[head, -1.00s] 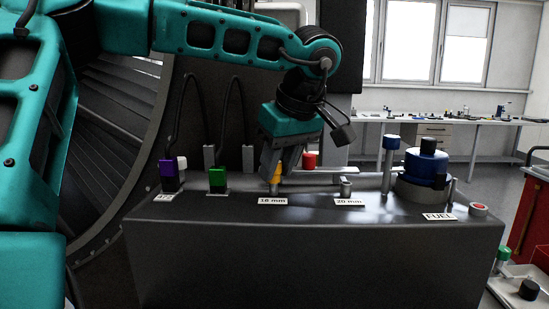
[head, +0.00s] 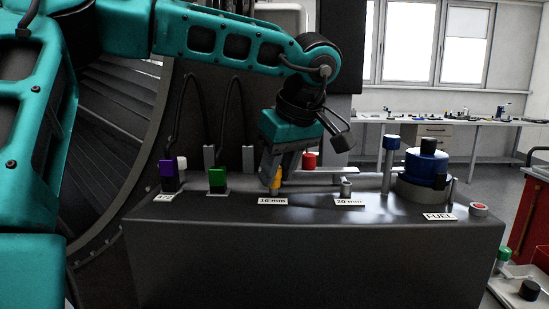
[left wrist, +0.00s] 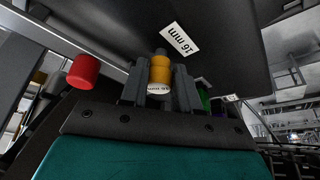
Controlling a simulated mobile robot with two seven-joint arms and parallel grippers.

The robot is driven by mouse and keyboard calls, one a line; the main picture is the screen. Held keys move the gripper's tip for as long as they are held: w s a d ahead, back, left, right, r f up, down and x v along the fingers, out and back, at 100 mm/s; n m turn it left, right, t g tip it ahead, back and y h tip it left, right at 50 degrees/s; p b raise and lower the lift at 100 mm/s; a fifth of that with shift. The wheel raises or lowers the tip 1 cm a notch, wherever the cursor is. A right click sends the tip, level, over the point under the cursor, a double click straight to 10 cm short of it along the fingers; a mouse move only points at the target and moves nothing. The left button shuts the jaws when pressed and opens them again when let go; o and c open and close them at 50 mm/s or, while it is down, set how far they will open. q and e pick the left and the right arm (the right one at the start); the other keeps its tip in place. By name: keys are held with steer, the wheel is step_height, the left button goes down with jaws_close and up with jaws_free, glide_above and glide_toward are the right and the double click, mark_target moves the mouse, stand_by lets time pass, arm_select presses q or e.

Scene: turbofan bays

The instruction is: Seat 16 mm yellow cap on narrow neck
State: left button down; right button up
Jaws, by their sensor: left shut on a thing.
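The yellow cap (head: 276,178) is between the fingers of my left gripper (head: 274,183), which is shut on it. In the left wrist view the cap (left wrist: 160,72) sits between both fingers (left wrist: 159,88), with lettering on its near end face. The grey narrow neck (left wrist: 161,52) shows just beyond the cap, in line with it, beside the "16 mm" label (left wrist: 179,39). In the head view the label (head: 273,201) is on the bench block just below the cap. Cap and neck look close or touching; I cannot tell how far the cap is on. My right gripper is not in view.
The bare 20 mm neck (head: 346,188), a blue-topped post (head: 391,142) and the blue fuel unit (head: 424,170) stand to the right.

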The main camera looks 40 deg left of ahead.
arm_select(q)
steer(key=shift+f, duration=0.35)
stand_by(0.4)
steer(key=c, duration=0.9)
jaws_free()
steer(key=shift+o, duration=0.7)
steer(key=shift+c, duration=0.2)
steer(key=o, duration=0.3)
steer(key=shift+s+r, duration=0.1)
steer(key=shift+r, duration=0.05)
steer(key=shift+r, duration=0.1)
